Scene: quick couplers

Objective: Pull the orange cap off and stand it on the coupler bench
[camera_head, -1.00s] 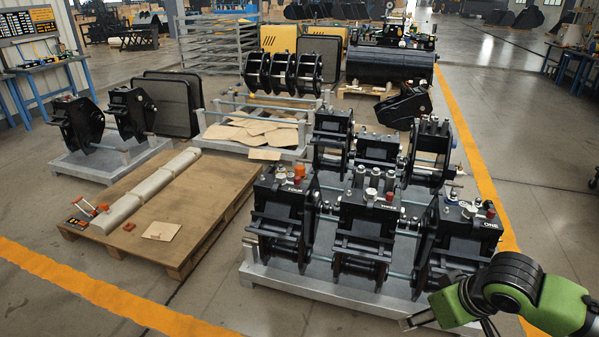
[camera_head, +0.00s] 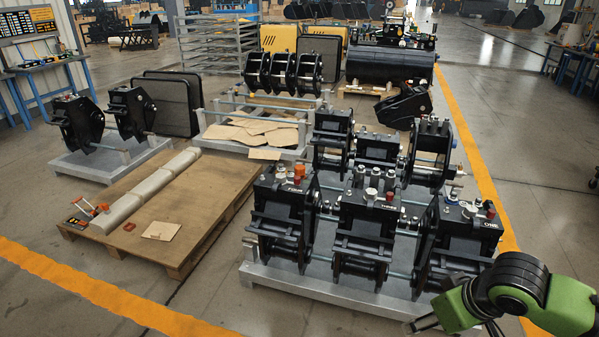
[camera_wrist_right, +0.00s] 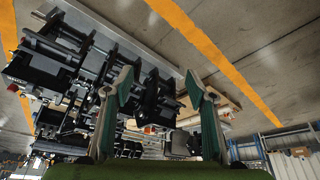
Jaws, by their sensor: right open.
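An orange-red cap (camera_head: 299,170) shows on top of the front left black coupler (camera_head: 283,215). Smaller red caps sit on the front middle coupler (camera_head: 389,197) and the front right coupler (camera_head: 490,212). The couplers stand on a grey steel frame (camera_head: 300,284), and I cannot tell whether it is the coupler bench. My right gripper (camera_head: 424,325) is low at the frame's front right corner, apart from the caps. In the right wrist view its two fingers (camera_wrist_right: 160,88) are spread with nothing held between them. My left gripper is not in view.
A wooden pallet (camera_head: 215,203) on the left bears a long wrapped roll (camera_head: 150,190), a cardboard piece (camera_head: 161,231) and a small orange-red part (camera_head: 129,226). More couplers stand behind the front row. The floor in front of the frame is clear.

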